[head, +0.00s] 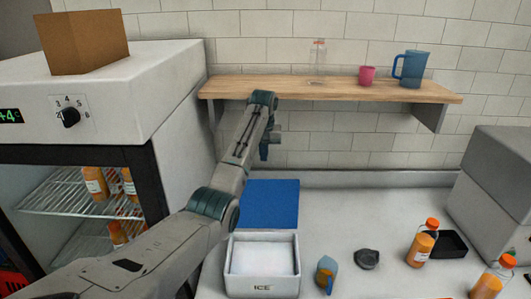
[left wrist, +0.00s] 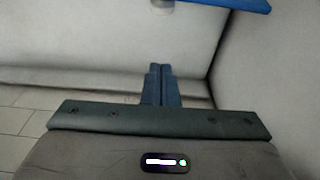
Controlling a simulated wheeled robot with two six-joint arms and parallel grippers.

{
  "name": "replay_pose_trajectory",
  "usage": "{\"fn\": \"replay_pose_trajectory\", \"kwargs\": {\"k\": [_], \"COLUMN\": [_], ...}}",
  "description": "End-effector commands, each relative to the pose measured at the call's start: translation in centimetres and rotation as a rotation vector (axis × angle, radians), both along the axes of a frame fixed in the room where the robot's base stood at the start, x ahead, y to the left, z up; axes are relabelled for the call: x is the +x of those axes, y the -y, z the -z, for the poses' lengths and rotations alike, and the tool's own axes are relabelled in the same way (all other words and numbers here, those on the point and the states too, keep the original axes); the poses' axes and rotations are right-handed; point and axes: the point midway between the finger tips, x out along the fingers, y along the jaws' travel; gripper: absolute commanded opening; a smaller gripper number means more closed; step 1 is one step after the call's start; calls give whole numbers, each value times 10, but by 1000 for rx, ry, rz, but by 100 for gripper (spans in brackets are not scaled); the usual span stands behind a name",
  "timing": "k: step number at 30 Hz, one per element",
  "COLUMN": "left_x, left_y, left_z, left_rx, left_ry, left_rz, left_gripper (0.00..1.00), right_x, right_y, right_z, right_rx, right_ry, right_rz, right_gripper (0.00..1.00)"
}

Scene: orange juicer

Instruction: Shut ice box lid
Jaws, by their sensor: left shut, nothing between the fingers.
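The ice box (head: 262,288), white and marked ICE, stands on the counter with its top open and pale ice (head: 262,257) inside. Its blue lid (head: 270,203) is raised at the back edge of the box. My left arm reaches over from the left, and my left gripper (head: 264,152) is above and behind the lid, apart from it. In the left wrist view the fingers of my left gripper (left wrist: 160,70) are together and empty. A blue edge (left wrist: 235,4), probably the lid, shows at the top right there. My right gripper is not in view.
A wooden shelf (head: 330,90) holds a glass bottle, a pink cup and a blue jug above the counter. A fridge (head: 110,120) stands at the left.

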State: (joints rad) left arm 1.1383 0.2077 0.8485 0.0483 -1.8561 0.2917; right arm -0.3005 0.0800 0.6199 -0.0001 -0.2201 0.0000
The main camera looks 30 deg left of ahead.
Motion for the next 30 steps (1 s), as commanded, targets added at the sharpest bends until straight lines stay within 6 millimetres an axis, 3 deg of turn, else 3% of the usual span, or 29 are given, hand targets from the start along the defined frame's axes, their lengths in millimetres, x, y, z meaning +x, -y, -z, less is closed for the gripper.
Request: {"fn": "replay_pose_trajectory", "kwargs": {"k": [3, 13, 24, 30], "left_x": [2, 9, -18, -25], "left_y": [-2, -4, 8, 12], "left_z": [20, 71, 63, 63], "left_rx": [0, 0, 1, 0], "left_ry": [-5, -2, 1, 0], "left_rz": [0, 0, -1, -1], "left_gripper": [0, 0, 0, 0], "right_x": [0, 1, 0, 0], "right_y": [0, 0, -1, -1], "right_z": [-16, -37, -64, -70], "right_rx": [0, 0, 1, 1], "right_ry": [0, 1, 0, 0], "right_rz": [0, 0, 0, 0], "right_gripper": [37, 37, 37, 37]}}
